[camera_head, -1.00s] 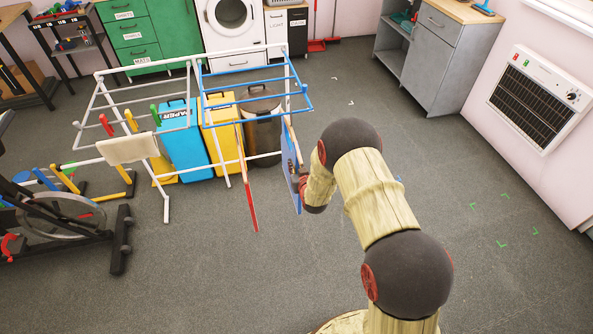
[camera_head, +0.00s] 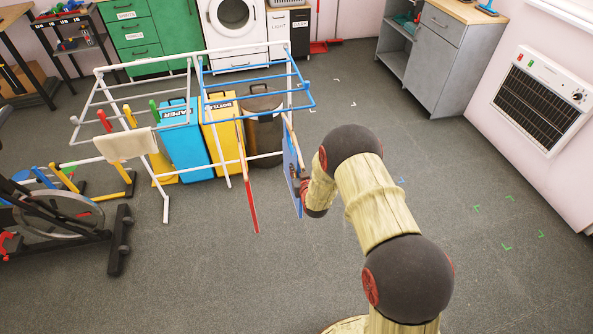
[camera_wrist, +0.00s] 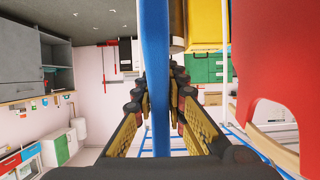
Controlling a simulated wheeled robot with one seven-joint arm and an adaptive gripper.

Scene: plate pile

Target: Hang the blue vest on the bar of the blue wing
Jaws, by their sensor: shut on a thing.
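The blue vest (camera_head: 293,178) hangs upright on a wooden hanger, seen almost edge-on in the head view. Its top lies just below the front right part of the blue wing (camera_head: 309,88); I cannot tell whether the hanger touches a bar. My gripper (camera_head: 301,187) is at the vest's right side, partly hidden by my arm. In the wrist view my gripper (camera_wrist: 158,95) has its fingers on both sides of the blue vest (camera_wrist: 156,50) and is shut on it. Blue bars (camera_wrist: 231,141) show low in that view.
A red vest (camera_head: 250,195) hangs left of the blue one and fills the right of the wrist view (camera_wrist: 275,55). A beige cloth (camera_head: 126,146) hangs on the white rack (camera_head: 100,93). Bins (camera_head: 262,135) stand behind. The floor at right is clear.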

